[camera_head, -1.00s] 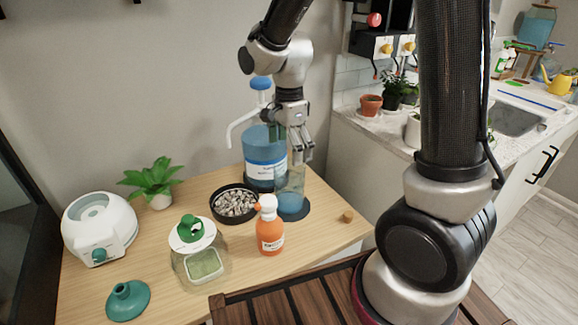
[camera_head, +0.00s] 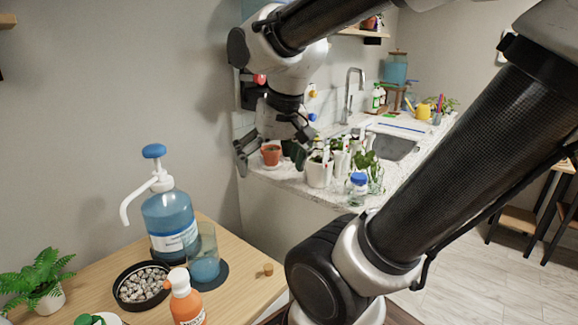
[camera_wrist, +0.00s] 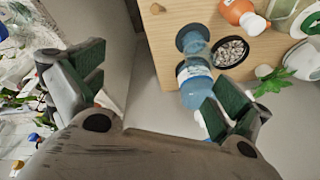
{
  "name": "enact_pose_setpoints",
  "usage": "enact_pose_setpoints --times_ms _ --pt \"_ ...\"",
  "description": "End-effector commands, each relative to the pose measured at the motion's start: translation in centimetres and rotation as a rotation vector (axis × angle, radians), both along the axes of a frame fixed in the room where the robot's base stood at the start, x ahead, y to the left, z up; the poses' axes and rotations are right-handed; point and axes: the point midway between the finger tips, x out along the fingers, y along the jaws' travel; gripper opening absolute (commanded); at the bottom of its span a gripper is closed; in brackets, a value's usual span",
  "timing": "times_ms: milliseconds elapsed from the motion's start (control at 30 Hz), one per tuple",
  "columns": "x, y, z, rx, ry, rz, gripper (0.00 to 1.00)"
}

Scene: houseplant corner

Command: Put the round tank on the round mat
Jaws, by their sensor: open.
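The round tank, a clear glass cylinder (camera_head: 205,257) with blue liquid in its lower part, stands upright on the dark round mat (camera_head: 222,274) on the wooden table. In the wrist view the tank (camera_wrist: 198,48) is seen from above at an angle, with the mat's dark rim (camera_wrist: 182,36) around its base. My gripper (camera_head: 272,146) is up and to the right of the tank, well apart from it, in front of the counter. Its fingers (camera_wrist: 155,95) are spread with nothing between them.
A blue pump bottle (camera_head: 170,220) stands close behind the tank. A black bowl of pebbles (camera_head: 142,285), an orange bottle (camera_head: 186,302) and a small cork (camera_head: 268,269) are nearby. A counter with potted plants (camera_head: 319,172) and a jar (camera_head: 357,188) lies beyond the gripper.

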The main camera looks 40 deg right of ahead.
Motion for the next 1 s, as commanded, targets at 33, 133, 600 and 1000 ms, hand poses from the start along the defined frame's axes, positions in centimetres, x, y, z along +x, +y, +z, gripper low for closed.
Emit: enact_pose_setpoints --times_ms 33,133,600,1000 --pt "-1.3 -0.6 0.3 -0.025 -0.028 0.059 1.00" --pt "-3.1 -1.3 0.5 -0.073 -0.058 0.168 1.00" --pt "-4.3 -1.8 0.6 -0.113 -0.077 0.257 1.00" --pt "-4.3 -1.7 0.6 -0.113 -0.077 0.256 1.00"
